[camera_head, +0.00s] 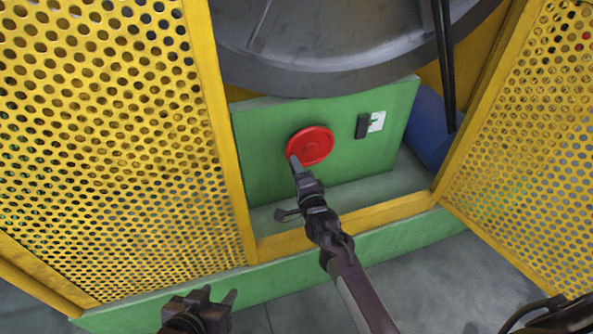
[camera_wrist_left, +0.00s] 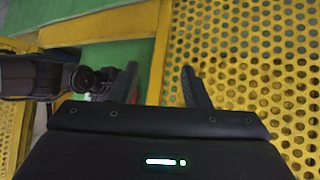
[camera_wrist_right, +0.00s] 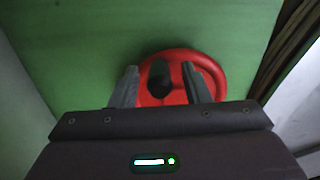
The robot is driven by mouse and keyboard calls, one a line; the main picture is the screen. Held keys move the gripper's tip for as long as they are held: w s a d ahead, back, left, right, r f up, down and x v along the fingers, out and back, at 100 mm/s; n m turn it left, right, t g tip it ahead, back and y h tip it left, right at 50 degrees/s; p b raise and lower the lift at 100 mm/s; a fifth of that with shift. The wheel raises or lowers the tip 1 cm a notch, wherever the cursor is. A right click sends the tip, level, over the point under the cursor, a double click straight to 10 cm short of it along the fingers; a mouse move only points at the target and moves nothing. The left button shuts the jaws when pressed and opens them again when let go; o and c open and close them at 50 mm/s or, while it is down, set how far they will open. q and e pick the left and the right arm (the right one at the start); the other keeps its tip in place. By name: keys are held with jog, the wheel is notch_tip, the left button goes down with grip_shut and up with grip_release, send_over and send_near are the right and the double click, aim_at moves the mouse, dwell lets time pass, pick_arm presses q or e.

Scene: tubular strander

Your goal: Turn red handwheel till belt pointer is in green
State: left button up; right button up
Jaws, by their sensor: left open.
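The red handwheel (camera_head: 316,143) is on the green panel (camera_head: 270,180) in the head view. My right gripper (camera_head: 295,163) reaches its lower left rim. In the right wrist view, the handwheel (camera_wrist_right: 213,72) lies beyond my right gripper (camera_wrist_right: 161,85); a dark grip (camera_wrist_right: 159,76) stands between its open fingers, with gaps visible beside it. A small white plate with a black block, likely the belt gauge (camera_head: 377,121), is right of the wheel; its pointer is too small to read. My left gripper (camera_head: 208,302) is open and empty, low and left of the wheel.
Yellow perforated guards (camera_head: 100,150) stand left and right (camera_head: 530,150) of the opening. A large dark drum (camera_head: 340,50) hangs above the panel. A yellow sill (camera_head: 350,222) crosses below. A blue cylinder (camera_head: 430,125) is at the right.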

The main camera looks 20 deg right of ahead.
jog(key=shift+s, duration=0.2)
pick_arm(q)
jog(key=s+a+f+g+y+p, duration=0.1)
jog(key=s+a+f+g+p, duration=0.1)
jog(key=s+f+g, duration=0.1)
jog(key=shift+s+a+f+g+y, duration=0.3)
jog(key=shift+s+a+f, duration=0.15)
jog(key=shift+s, duration=0.65)
pick_arm(e)
jog(key=s, duration=0.7)
jog(key=shift+s, duration=0.2)
jog(key=shift+d, duration=0.1)
